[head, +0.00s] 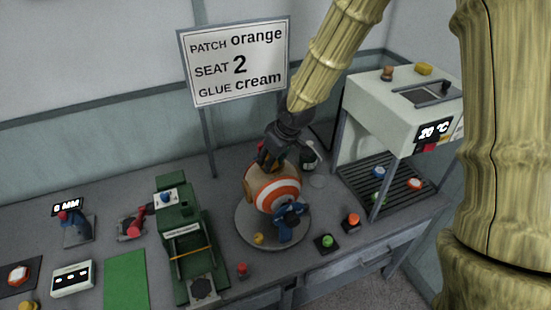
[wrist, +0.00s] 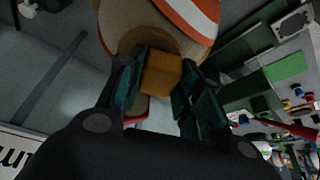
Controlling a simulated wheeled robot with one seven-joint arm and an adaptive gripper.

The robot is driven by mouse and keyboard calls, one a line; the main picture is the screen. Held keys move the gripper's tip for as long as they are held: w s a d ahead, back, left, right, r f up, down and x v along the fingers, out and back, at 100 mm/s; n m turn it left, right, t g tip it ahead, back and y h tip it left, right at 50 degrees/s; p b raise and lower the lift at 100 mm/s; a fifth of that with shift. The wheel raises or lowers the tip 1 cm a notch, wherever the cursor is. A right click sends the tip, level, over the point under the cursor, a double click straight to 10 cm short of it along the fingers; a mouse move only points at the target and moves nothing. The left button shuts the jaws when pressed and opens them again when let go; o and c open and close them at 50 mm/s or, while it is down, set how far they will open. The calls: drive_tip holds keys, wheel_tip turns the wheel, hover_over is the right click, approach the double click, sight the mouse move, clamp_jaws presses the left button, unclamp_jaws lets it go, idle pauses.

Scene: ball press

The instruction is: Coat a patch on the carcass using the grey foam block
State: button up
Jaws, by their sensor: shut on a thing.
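The carcass, a tan ball with an orange and white ringed patch (head: 278,194), sits on a round grey turntable (head: 243,232). My gripper (head: 270,160) is at the ball's upper back side. In the wrist view my gripper (wrist: 158,85) is shut on a small orange-brown block (wrist: 161,73); no grey shows on it. The ball (wrist: 120,20) fills the top of that view, with a darker brown area right by the block. I cannot tell whether the block touches the ball. In the head view the block is hidden by my fingers.
A blue tool (head: 289,222) stands at the ball's front. A sign (head: 238,62) reads patch orange, seat 2, glue cream. A green press (head: 185,240) is at left, a white oven-like machine (head: 400,120) with a rack at right. A green button (head: 326,242) is in front.

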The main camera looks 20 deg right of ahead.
drive_tip(key=shift+s+a+f+b, duration=0.1)
drive_tip(key=shift+a+b, duration=0.55)
drive_tip(key=shift+a, duration=0.7)
drive_tip(key=shift+d+r+p, duration=0.15)
drive_tip(key=shift+r+p, duration=0.05)
drive_tip(key=shift+p, duration=0.1)
drive_tip(key=shift+d+f+p, duration=0.1)
drive_tip(key=shift+d+p, duration=0.8)
drive_tip(key=shift+d, duration=1.35)
drive_tip(key=shift+w+d+p, duration=0.2)
drive_tip(key=shift+d+p, duration=0.2)
drive_tip(key=shift+d, duration=0.35)
wheel_tip(320, 180, up, 4)
drive_tip(key=shift+f+p, duration=0.2)
drive_tip(key=shift+p, duration=0.8)
drive_tip(key=shift+a+r, duration=0.15)
drive_tip(key=shift+r, duration=0.5)
wheel_tip(320, 180, up, 3)
drive_tip(key=shift+r, duration=0.1)
